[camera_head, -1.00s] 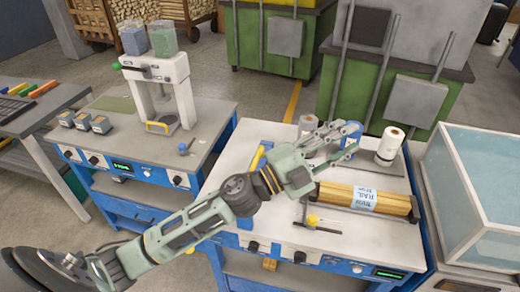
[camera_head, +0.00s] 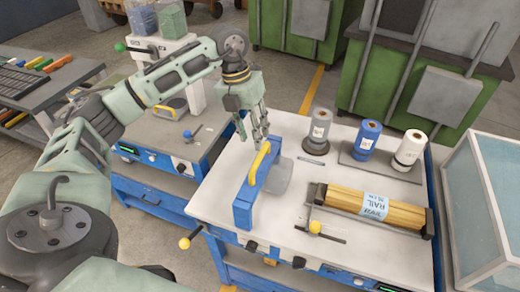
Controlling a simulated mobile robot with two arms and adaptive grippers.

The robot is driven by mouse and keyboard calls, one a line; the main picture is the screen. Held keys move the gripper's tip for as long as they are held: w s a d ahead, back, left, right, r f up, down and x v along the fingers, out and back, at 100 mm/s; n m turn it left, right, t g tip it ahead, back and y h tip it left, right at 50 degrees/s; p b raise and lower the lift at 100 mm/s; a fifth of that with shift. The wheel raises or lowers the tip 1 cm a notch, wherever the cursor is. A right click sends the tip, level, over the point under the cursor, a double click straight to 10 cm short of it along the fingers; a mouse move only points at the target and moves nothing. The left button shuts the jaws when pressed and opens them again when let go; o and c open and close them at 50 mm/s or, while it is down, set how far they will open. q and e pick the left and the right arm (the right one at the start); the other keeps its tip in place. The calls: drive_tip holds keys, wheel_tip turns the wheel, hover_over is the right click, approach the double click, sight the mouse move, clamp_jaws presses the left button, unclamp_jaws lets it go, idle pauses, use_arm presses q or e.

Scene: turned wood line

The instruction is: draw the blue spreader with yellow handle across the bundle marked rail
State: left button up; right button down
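The blue spreader (camera_head: 243,211) stands on the pale bench top left of centre, its yellow handle (camera_head: 259,162) along its upper side. A grey translucent piece sits against its right side. My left gripper (camera_head: 254,138) points down just above and behind the far end of the handle. Its fingers look apart with nothing between them; whether a fingertip touches the handle is unclear. The bundle marked RAIL (camera_head: 400,213), yellow-brown strips with a pale blue label, lies in a dark holder at the bench's right, well clear of the gripper. My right gripper is not in view.
Grey (camera_head: 319,130), blue (camera_head: 367,138) and white (camera_head: 410,150) rolls stand along the bench's back. A glass-sided case (camera_head: 490,185) stands at the right. Bench surface between spreader and bundle is mostly clear.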

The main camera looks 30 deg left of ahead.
sight(258, 157)
use_arm(q)
drive_tip(key=f+p, duration=0.1)
drive_tip(key=f, duration=0.2)
drive_tip(key=d+f+p, duration=0.1)
drive_tip(key=f, duration=0.2)
drive_tip(key=shift+w+d, duration=0.1)
drive_tip(key=shift+d, duration=0.1)
drive_tip(key=shift+d+f, duration=0.15)
drive_tip(key=shift+f, duration=0.45)
drive_tip(key=c, duration=0.8)
clamp_jaws()
